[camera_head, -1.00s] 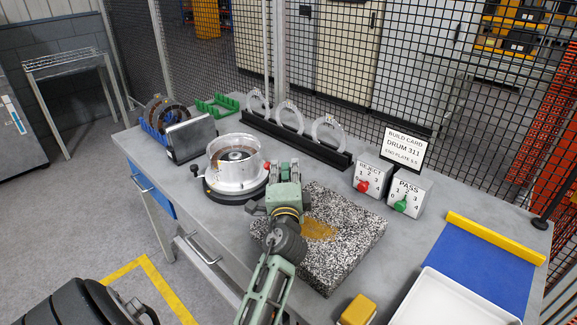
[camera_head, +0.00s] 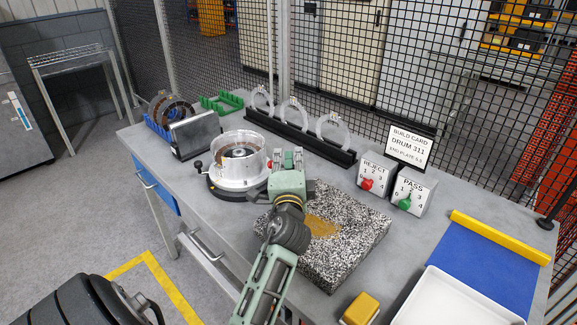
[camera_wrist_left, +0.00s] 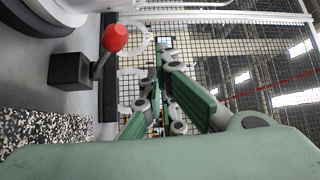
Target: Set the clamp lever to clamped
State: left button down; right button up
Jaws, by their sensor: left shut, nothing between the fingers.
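The clamp lever shows in the left wrist view as a short dark arm with a red ball knob (camera_wrist_left: 115,38), tilted out from a black block (camera_wrist_left: 70,70). In the head view only a bit of the red knob (camera_head: 270,165) shows, just left of my gripper; the block is hidden behind it. My left gripper (camera_head: 286,158) is shut and empty, right of the clear drum housing (camera_head: 240,160). Its fingers (camera_wrist_left: 165,90) lie right of the red knob in the wrist view, apart from it. My right gripper is not in view.
A speckled stone slab (camera_head: 345,235) lies under my left arm. A black rack (camera_head: 300,139) with clear rings stands behind. Reject (camera_head: 373,175) and pass (camera_head: 410,192) counters stand right. A black-knobbed lever (camera_head: 198,165) sits left of the housing.

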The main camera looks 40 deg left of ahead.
pick_arm(q)
notch_tip(320, 180, up, 7)
jog(key=shift+f, duration=0.1)
dwell(0.6)
